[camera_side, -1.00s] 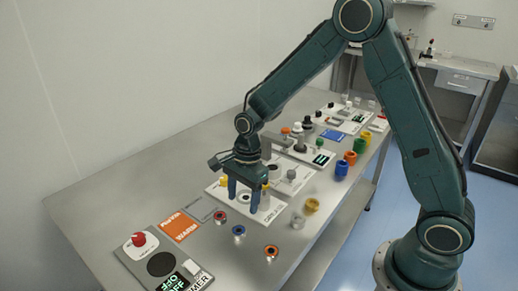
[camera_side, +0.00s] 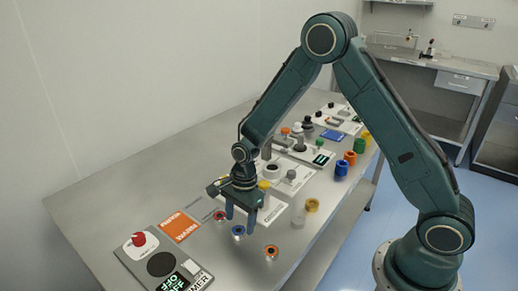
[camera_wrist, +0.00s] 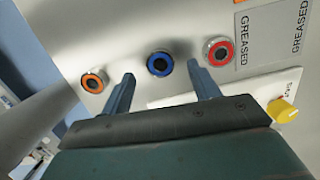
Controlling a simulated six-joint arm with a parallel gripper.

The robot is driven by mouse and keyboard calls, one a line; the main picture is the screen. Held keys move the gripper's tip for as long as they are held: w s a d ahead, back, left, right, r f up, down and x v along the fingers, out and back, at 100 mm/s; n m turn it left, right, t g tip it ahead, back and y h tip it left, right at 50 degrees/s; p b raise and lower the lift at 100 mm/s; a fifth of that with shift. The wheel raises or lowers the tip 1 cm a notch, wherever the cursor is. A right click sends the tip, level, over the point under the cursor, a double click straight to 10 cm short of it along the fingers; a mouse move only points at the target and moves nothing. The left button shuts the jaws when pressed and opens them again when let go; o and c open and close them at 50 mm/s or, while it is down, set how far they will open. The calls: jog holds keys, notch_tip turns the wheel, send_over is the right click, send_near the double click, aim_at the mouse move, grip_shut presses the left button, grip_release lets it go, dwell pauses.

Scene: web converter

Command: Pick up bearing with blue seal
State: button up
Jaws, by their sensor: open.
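The bearing with the blue seal (camera_side: 238,231) stands on the metal table between two others. It also shows in the wrist view (camera_wrist: 160,64), just beyond and between my fingertips. My gripper (camera_side: 241,216) is open and empty, pointing down close to the blue bearing. In the wrist view my gripper (camera_wrist: 160,70) has one finger on each side of the gap, and no finger is seen touching the bearing. A red-sealed bearing (camera_wrist: 218,51) is to the right there, and an orange-sealed bearing (camera_wrist: 94,81) is to the left.
The red bearing (camera_side: 220,216) and orange bearing (camera_side: 271,251) flank the blue one closely. An orange label card (camera_side: 179,226) and a heater-like panel with a red knob (camera_side: 139,239) lie to the left. Coloured rings, such as a blue one (camera_side: 341,168), line the right edge.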

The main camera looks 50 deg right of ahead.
aim_at(239, 229)
jog(key=shift+a+f, duration=0.15)
jog(key=shift+f, duration=0.55)
jog(key=shift+a+f, duration=0.1)
jog(key=shift+f, duration=0.6)
jog(key=c, duration=1.1)
jog(key=shift+r, duration=0.15)
notch_tip(239, 229, up, 20)
jog(key=shift+w+d, duration=0.1)
